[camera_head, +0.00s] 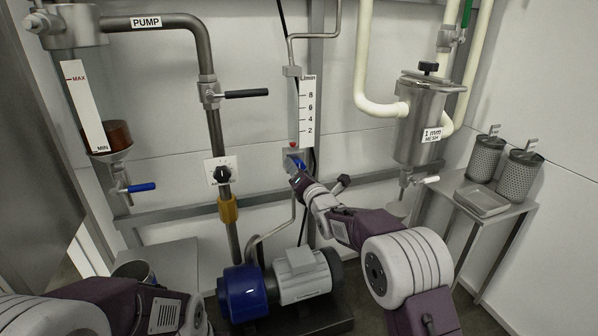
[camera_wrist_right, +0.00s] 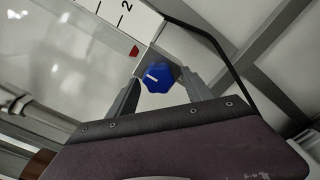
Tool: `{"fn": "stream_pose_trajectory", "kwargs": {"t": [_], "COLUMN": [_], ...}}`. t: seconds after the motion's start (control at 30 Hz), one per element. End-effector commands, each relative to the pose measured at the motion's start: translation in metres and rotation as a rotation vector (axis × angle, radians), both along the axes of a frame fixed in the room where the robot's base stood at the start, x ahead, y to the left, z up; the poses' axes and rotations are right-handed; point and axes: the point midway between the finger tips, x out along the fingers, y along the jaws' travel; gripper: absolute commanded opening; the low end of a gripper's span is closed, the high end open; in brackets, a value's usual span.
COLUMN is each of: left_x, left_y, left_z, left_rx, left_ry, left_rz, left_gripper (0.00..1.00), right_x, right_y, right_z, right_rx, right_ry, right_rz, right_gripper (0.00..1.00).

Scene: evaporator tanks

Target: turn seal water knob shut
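The seal water knob is blue with a white pointer line and sits at the lower end of the flow meter in the right wrist view (camera_wrist_right: 157,79). In the head view only a bit of blue (camera_head: 297,162) shows there, mostly hidden by my right gripper (camera_head: 294,168). In the right wrist view my right gripper (camera_wrist_right: 161,77) is open, with one grey finger on each side of the knob. Small gaps seem to show between fingers and knob; contact is hard to tell. My left arm shows at the lower left, its fingers out of frame.
The flow meter scale (camera_head: 307,110) stands above the knob. A dial switch (camera_head: 221,171) and the pump pipe (camera_head: 220,130) with a black-handled valve (camera_head: 246,94) are to its left. The blue pump (camera_head: 243,292) and motor (camera_head: 302,276) stand below. The strainer (camera_head: 420,118) is at the right.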

Motion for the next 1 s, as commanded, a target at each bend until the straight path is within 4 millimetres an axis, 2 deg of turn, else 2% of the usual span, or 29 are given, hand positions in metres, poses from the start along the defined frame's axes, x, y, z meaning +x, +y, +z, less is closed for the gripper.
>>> {"fn": "stream_pose_trajectory", "kwargs": {"t": [0.27,0.6,0.73,1.0], "left_x": [0.0,0.0,0.0,0.0], "left_y": [0.0,0.0,0.0,0.0], "left_z": [0.005,0.029,0.034,0.034], "left_rx": [0.0,0.0,0.0,0.0], "left_ry": [0.0,0.0,0.0,0.0], "left_rz": [0.0,0.0,0.0,0.0], "left_gripper": [0.36,0.36,0.36,0.36], "right_x": [-0.007,-0.063,-0.08,-0.087], "right_y": [-0.003,-0.021,-0.026,-0.028], "right_z": [0.003,0.004,0.003,0.0], "right_rx": [0.001,0.001,0.001,0.0], "right_ry": [0.0,0.002,0.001,-0.001], "right_rz": [-0.001,-0.001,-0.001,0.0], "right_gripper": [0.59,0.59,0.59,0.59]}}
